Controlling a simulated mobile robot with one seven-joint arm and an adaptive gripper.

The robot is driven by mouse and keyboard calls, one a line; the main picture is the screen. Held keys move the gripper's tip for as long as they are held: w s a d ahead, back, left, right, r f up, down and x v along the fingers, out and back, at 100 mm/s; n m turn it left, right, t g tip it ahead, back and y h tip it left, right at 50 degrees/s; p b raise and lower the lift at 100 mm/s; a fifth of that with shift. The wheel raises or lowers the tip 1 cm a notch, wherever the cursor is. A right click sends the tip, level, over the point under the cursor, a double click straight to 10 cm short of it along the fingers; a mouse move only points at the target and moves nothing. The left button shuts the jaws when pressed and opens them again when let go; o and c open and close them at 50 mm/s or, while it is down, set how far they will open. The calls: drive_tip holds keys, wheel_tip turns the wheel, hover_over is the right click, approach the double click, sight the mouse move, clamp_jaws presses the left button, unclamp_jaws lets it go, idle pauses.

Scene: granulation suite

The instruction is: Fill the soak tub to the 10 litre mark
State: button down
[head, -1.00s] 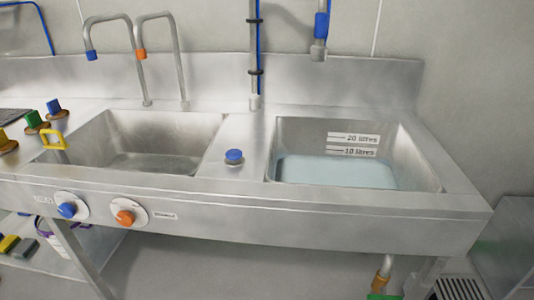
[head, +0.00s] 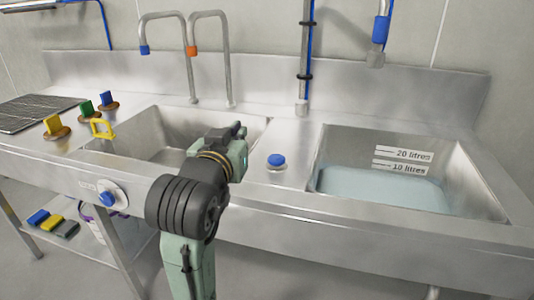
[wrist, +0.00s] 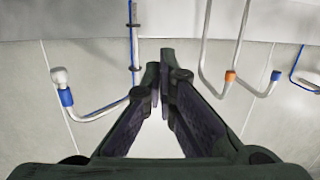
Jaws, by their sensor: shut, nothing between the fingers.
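The soak tub (head: 465,170) is the right-hand basin in the head view. Pale blue water (head: 380,190) covers its floor. The water's far edge lies close to the lower edge of the 10 litres label (head: 402,168), below the 20 litres label (head: 404,154). A spout with a blue collar (head: 380,30) hangs above the tub, with no stream visible. A blue push button (head: 276,161) stands on the deck left of the tub. My gripper (head: 240,132) is shut and empty, left of the button and apart from it. Its fingers converge in the wrist view (wrist: 162,75).
An empty-looking left basin (head: 180,125) lies behind my arm, under blue-tipped and orange-tipped taps (head: 192,52). A blue knob (head: 108,198) is on the front panel. Yellow, green and blue handles (head: 87,110) stand at left. A vertical pipe (head: 304,60) rises behind the button.

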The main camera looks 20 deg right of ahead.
drive_tip(key=d+f, duration=0.1)
drive_tip(key=s+d+f+m+g, duration=0.1)
drive_tip(key=d+f+g, duration=0.1)
drive_tip(key=d, duration=0.1)
drive_tip(key=shift+s+d+f+h, duration=0.1)
drive_tip(key=shift+s+h, duration=0.2)
drive_tip(key=shift+s, duration=0.05)
drive_tip(key=shift+w, duration=0.1)
drive_tip(key=p, duration=0.2)
hover_over(276, 160)
drive_tip(key=s+a, duration=0.1)
wheel_tip(276, 160, down, 2)
drive_tip(key=f, duration=0.3)
drive_tip(key=shift+s+a, duration=0.25)
drive_tip(key=shift+f, duration=0.7)
